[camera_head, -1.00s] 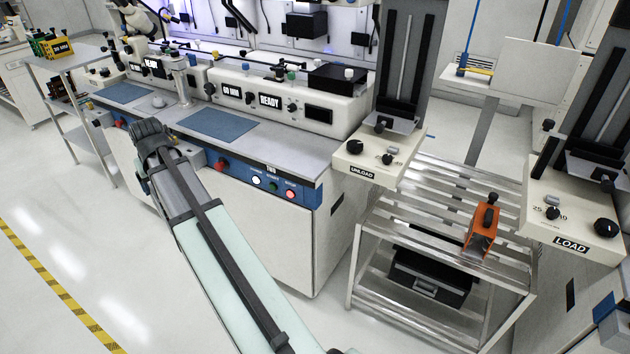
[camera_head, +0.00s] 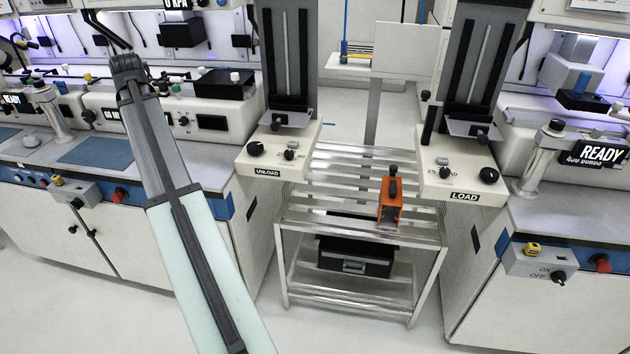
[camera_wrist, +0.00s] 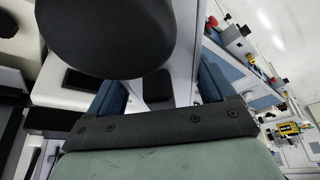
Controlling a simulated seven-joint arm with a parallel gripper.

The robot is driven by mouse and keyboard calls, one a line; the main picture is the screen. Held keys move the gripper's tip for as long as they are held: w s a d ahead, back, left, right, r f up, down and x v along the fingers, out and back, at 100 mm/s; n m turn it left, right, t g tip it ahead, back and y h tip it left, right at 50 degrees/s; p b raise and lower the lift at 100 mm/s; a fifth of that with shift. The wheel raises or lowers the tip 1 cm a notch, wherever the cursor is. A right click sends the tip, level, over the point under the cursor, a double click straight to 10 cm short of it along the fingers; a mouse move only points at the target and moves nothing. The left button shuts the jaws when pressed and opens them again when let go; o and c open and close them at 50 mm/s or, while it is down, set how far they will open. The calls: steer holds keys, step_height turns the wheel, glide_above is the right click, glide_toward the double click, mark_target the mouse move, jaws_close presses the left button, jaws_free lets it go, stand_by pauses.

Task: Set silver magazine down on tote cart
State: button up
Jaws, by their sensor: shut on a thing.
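The tote cart (camera_head: 330,192) is a bare metal cart with a slatted top, standing between the UNLOAD and LOAD stations in the head view. My gripper (camera_wrist: 160,82) shows in the wrist view, with a blue finger on each side of a dark block. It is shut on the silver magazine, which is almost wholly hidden. A large black rounded shape (camera_wrist: 105,35) covers the upper part of that view. In the head view my arm reaches up over the left bench, left of the cart, and hides the gripper and what it holds.
An orange magazine (camera_head: 391,208) with a black handle stands at the right of the cart top. The slats left of it are clear. A black tote (camera_head: 354,258) sits on the lower shelf. The UNLOAD station (camera_head: 273,150) and LOAD station (camera_head: 462,180) flank the cart.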

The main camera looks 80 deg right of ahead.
steer(key=s+d+r+m+g+h, duration=0.15)
steer(key=s+d+r, duration=0.35)
steer(key=s+d, duration=0.7)
steer(key=s+d+r+m+y, duration=0.1)
steer(key=s+d+r+m, duration=0.3)
steer(key=s+d, duration=0.8)
steer(key=s+d+f+m+g, duration=0.1)
steer(key=s+d+f, duration=0.15)
steer(key=s, duration=0.55)
steer(key=s+d+f+m, duration=0.1)
steer(key=s+d+f, duration=0.15)
steer(key=s, duration=0.55)
steer(key=s+d+f+m+g, duration=0.2)
steer(key=s+d+f+m, duration=0.15)
steer(key=s+f, duration=0.95)
step_height(320, 180, down, 23)
steer(key=s+a+m, duration=0.1)
steer(key=m, duration=0.1)
steer(key=shift+s+a+r+m+g, duration=0.2)
steer(key=shift+s+a+m+g, duration=0.1)
steer(key=shift+s+a+g, duration=0.1)
steer(key=shift+f+h, duration=0.1)
steer(key=shift+h, duration=0.15)
